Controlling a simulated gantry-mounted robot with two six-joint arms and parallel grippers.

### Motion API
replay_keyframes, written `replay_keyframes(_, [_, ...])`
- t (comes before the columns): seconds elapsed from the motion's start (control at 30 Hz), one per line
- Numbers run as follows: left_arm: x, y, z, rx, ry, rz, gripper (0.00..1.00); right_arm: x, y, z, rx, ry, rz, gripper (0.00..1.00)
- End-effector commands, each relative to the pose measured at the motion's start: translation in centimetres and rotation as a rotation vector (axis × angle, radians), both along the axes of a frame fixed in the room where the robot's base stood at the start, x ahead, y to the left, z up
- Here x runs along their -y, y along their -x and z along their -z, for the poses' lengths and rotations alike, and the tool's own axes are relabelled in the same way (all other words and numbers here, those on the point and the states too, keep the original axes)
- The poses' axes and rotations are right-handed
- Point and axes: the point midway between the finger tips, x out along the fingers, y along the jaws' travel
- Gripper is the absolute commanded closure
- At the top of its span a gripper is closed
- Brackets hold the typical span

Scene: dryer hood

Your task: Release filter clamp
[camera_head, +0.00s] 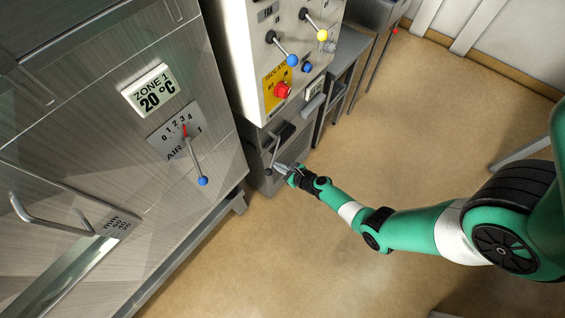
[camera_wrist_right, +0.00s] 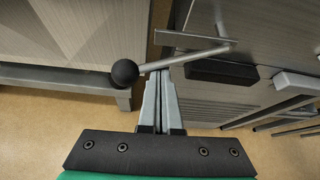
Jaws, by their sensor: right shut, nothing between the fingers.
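The clamp appears to be the grey lever with a black ball knob (camera_wrist_right: 125,73) in the right wrist view. Its rod (camera_wrist_right: 190,58) runs right from the knob to a pivot on a grey cabinet front. In the head view the lever (camera_head: 273,150) is on the low cabinet under the control box, partly hidden by my gripper. My right gripper (camera_wrist_right: 162,88) is shut and empty, its fingertips close to the rod just right of the knob. Whether they touch it I cannot tell. The right gripper also shows in the head view (camera_head: 281,168). My left gripper is not in view.
A control box (camera_head: 253,62) with blue and yellow levers and a red button (camera_head: 281,90) overhangs the cabinet. A large metal dryer (camera_head: 95,130) with a blue-knobbed air lever (camera_head: 202,181) stands left. A black handle (camera_wrist_right: 222,72) is beside the clamp. The floor (camera_head: 270,265) is clear.

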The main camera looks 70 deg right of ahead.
Motion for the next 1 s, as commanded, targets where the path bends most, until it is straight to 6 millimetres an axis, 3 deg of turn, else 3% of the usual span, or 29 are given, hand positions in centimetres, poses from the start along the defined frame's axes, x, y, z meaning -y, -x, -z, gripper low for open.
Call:
replay_keyframes(0.67, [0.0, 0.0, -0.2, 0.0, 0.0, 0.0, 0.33, -0.4, -0.5, -0.2, 0.011, -0.031, -0.012, 1.0])
replay_keyframes(0.77, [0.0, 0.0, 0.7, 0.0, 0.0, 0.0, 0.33, -0.4, -0.4, 0.8, 0.01, -0.032, -0.012, 1.0])
replay_keyframes(0.97, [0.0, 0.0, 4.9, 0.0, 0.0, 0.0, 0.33, -0.6, -0.1, 5.1, 0.009, -0.033, -0.017, 1.0])
replay_keyframes(1.0, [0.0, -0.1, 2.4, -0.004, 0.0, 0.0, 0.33, -0.9, 1.0, 2.7, 0.008, -0.034, -0.016, 1.0])
